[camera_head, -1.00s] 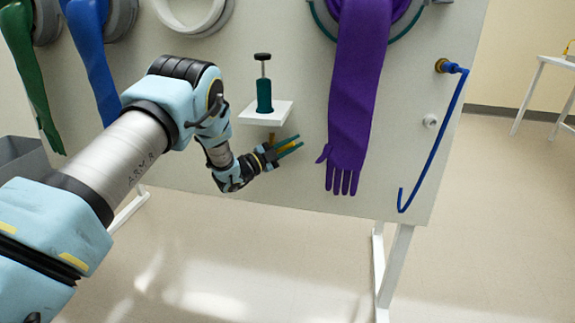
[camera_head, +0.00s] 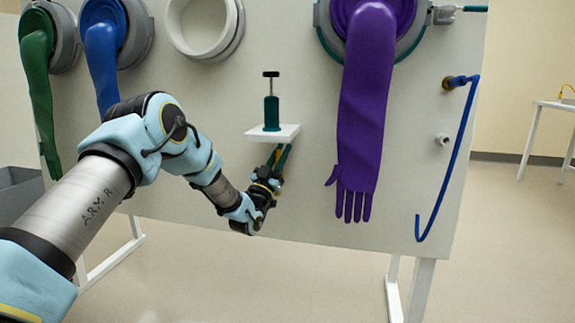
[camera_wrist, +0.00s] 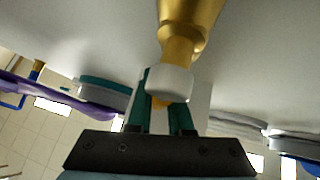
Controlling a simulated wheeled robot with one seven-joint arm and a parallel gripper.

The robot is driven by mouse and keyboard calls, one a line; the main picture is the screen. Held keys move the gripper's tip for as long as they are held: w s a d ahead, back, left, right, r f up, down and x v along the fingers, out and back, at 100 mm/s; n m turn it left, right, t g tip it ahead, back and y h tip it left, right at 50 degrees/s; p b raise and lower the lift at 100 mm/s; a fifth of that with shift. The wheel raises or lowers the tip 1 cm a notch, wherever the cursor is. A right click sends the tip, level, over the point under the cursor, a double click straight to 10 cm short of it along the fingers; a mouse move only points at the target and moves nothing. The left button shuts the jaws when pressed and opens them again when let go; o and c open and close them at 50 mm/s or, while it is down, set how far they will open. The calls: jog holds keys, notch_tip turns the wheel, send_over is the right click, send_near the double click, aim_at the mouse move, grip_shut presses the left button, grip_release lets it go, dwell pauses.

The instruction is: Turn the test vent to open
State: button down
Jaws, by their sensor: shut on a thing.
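A brass fitting (camera_wrist: 187,28) with a white end piece (camera_wrist: 170,82) hangs close above my gripper in the wrist view; I take it to be the test vent. My gripper (camera_head: 281,157) points upward just below the small white shelf (camera_head: 258,136) on the panel. In the wrist view, the teal fingers of my gripper (camera_wrist: 163,116) are on either side of the white end piece's lower part and are shut on it. The fingers and end piece hide where they touch. The turn position of the vent cannot be told.
A teal hand pump (camera_head: 271,112) stands on the shelf. A purple glove (camera_head: 362,120) hangs right of my gripper. Blue (camera_head: 103,65) and green (camera_head: 38,90) gloves hang left. A blue hose (camera_head: 455,160) hangs at the right edge. Floor in front is clear.

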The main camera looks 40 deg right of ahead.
jog(key=shift+w+a+n+t+y+b, duration=0.2)
jog(key=shift+w+n+t+b, duration=0.1)
jog(key=shift+n+t, duration=0.5)
jog(key=shift+w+a+n+t+y+b, duration=0.2)
jog(key=shift+n+t+b, duration=0.1)
jog(key=shift+n+t, duration=0.5)
jog(key=c, duration=0.8)
grip_release()
jog(key=shift+d, duration=0.1)
jog(key=shift+c, duration=0.2)
jog(key=v, duration=1.1)
jog(key=shift+w+r, duration=0.1)
jog(key=shift+w, duration=0.05)
